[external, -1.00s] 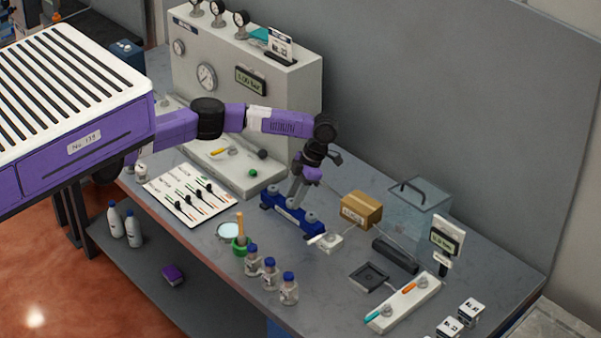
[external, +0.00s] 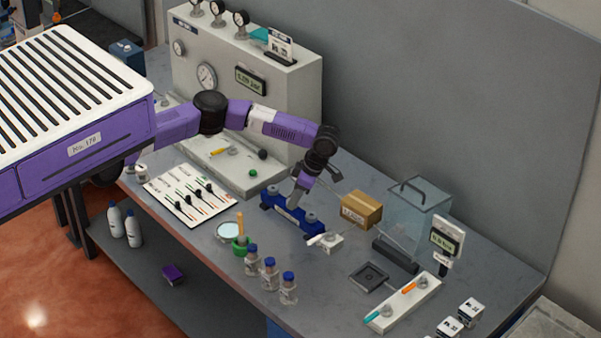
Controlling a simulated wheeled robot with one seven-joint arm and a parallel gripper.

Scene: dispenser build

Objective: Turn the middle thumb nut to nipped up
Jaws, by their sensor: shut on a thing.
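The blue block (external: 283,212) stands on the bench with grey thumb nuts along its top. The left nut (external: 273,190) and the right nut (external: 310,218) show at its ends. My gripper (external: 295,202) points down at the middle of the block, shut on the middle thumb nut. The fingers and wrist mostly hide that nut, so its exact angle cannot be told.
A cardboard box (external: 361,209) and a clear bin (external: 418,215) stand right of the block. A small white fitting (external: 327,241) sits close by its right end. Blue-capped bottles (external: 270,274) and a green-based holder (external: 240,245) stand in front. The gauge panel (external: 300,95) rises behind.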

